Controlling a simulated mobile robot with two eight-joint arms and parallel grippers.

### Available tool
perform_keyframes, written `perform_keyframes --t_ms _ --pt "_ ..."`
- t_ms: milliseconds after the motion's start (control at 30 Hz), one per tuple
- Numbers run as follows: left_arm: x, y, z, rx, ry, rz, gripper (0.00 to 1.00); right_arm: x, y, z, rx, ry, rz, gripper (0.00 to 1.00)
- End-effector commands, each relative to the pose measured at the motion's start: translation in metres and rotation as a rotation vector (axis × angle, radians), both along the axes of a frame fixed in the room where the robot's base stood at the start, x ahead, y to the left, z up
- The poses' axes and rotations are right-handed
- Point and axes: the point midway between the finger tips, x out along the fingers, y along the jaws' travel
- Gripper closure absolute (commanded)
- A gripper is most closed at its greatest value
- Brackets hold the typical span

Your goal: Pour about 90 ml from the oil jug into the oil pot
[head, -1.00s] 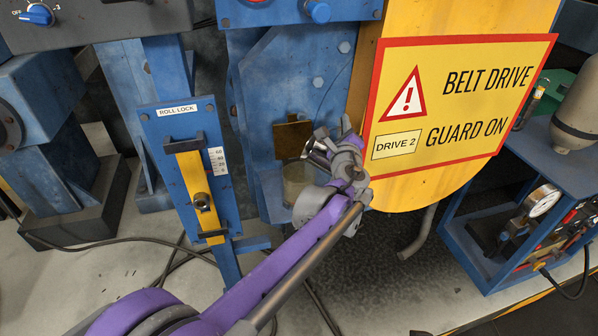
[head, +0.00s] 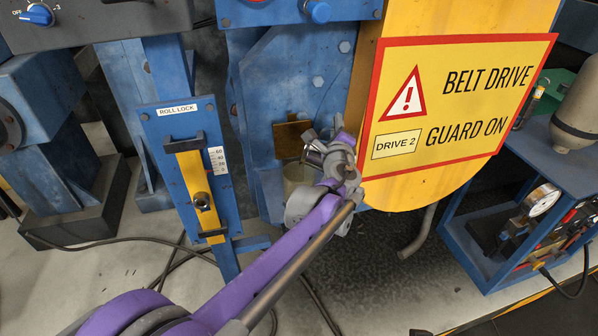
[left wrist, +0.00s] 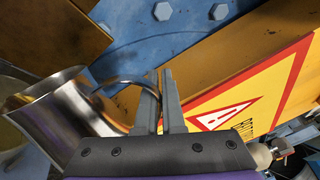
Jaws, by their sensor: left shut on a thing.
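The oil jug (left wrist: 62,112) is a shiny metal vessel at the left of the left wrist view. Its curved handle (left wrist: 118,82) runs between the two fingers of my left gripper (left wrist: 165,85), which is shut on it. In the head view the left gripper (head: 335,152) is in front of the blue machine, and the jug (head: 313,149) shows only as a small bright piece, largely hidden. The oil pot, a pale cylinder (head: 293,178), is just below and left of the jug, partly hidden by my arm. Its contents and any pouring cannot be made out. My right gripper is not in view.
A brass-coloured plate (head: 291,140) hangs just above the pot. The yellow belt guard (head: 455,105) is close on the gripper's right. A roll lock panel (head: 185,165) stands to the left. Cables (head: 120,240) lie on the floor.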

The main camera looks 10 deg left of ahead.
Motion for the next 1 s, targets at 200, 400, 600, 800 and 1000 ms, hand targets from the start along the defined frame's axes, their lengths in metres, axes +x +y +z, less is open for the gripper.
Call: perform_keyframes --t_ms 200,400,600,800,1000 --pt "0.000 0.005 0.004 -0.041 -0.004 0.001 1.00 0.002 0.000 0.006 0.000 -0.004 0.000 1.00" --pt "-0.001 0.006 0.002 -0.054 -0.003 -0.001 1.00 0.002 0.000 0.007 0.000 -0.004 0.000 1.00" --pt "-0.001 0.008 0.004 -0.063 -0.003 -0.001 1.00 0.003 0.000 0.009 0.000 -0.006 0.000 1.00" --pt "0.000 0.009 0.004 -0.072 -0.004 -0.001 1.00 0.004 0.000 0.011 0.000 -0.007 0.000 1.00" --pt "-0.001 0.010 0.005 -0.081 -0.005 0.000 1.00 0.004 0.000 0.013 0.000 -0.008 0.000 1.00"
